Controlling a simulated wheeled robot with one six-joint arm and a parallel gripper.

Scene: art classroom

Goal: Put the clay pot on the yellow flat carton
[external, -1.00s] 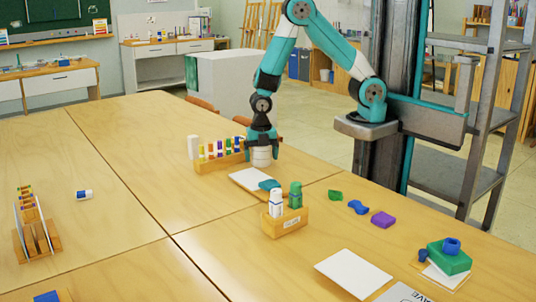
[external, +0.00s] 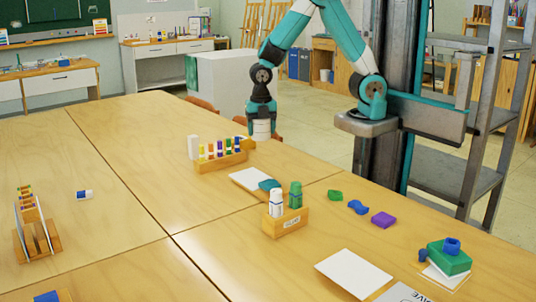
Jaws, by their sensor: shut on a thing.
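My gripper (external: 261,117) is shut on a pale, round clay pot (external: 261,130), whose upper part the jaws hide. The pot hangs upright, apart from the table, and in the picture it is just right of the marker rack's end. A small yellow-orange thing (external: 247,144) shows at the right end of the rack, too small to tell what it is. I cannot clearly make out the yellow flat carton.
A wooden rack (external: 222,161) of coloured markers stands below left of the pot. A white sheet (external: 247,179) with a teal lump (external: 269,185) lies in front. A wooden holder (external: 285,224) with bottles stands nearer. Clay pieces (external: 383,219) lie to the right.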

